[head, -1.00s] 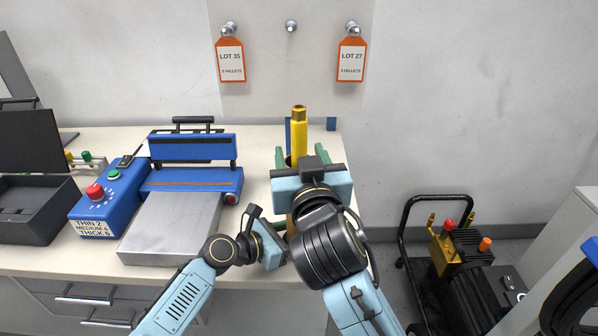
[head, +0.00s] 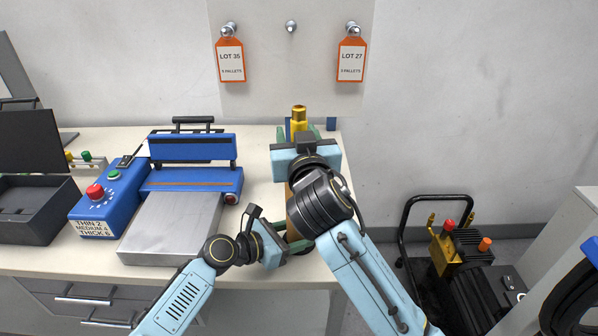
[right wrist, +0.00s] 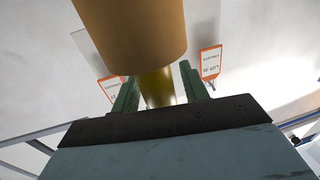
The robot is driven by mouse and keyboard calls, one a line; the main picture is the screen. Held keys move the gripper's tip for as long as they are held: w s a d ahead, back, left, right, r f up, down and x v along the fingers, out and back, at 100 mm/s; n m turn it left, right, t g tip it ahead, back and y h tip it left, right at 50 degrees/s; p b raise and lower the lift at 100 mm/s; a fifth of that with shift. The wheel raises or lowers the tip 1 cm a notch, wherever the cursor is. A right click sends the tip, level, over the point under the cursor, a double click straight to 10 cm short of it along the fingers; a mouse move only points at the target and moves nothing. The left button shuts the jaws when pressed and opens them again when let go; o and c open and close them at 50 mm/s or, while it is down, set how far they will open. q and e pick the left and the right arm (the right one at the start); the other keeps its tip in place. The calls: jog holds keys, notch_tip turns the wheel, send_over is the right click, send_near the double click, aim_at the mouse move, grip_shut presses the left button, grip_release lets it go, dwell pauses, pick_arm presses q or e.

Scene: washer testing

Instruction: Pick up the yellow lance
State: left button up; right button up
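The yellow lance (head: 299,118) stands upright near the back right of the bench, its lower part hidden in the head view by my right gripper (head: 297,133). In the right wrist view its yellow shaft (right wrist: 157,88) lies between the green fingers of that gripper, with a small gap visible on the right side, so the gripper looks open around it. A wider tan cylinder (right wrist: 130,30) lines up with the shaft; whether it is part of the lance I cannot tell. My left gripper (head: 290,247) is low at the front, beside a brown upright part; its opening is mostly hidden.
A blue machine (head: 192,175) with a metal plate stands left of the arms. A blue control box (head: 110,198) and dark tray (head: 35,212) are farther left. Orange lot tags (head: 231,60) hang on the wall. A black cart (head: 460,270) stands on the floor at right.

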grip_shut()
jog(key=shift+r, duration=0.1)
notch_tip(320, 180, up, 28)
dwell(0.4)
pick_arm(q)
jog(key=o, duration=0.8)
jog(key=shift+o, duration=0.2)
